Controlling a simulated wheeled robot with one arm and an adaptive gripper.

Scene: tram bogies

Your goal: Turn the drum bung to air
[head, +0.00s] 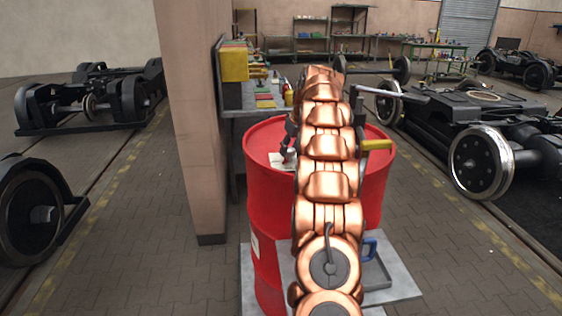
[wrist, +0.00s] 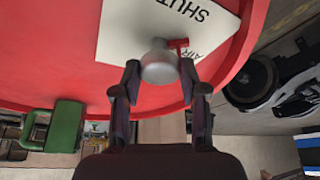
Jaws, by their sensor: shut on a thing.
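The red drum (head: 266,200) stands upright, partly hidden behind my copper-coloured arm. Its red top fills the upper part of the wrist view (wrist: 50,60). The grey rounded bung (wrist: 160,60) sits on a white label plate (wrist: 130,30) printed SHUT and AIR. A short red pointer (wrist: 182,43) sticks out from the bung's right side, close to the word AIR. My gripper (wrist: 160,72) has one finger on each side of the bung and is shut on it. In the head view my gripper (head: 288,152) shows at the drum top, partly behind the arm.
A pillar (head: 195,120) stands just left of the drum. A cluttered bench (head: 262,100) is behind it. A grey tray (head: 378,275) lies at the drum's foot. Wheeled bogies (head: 480,140) stand right, others (head: 95,100) left.

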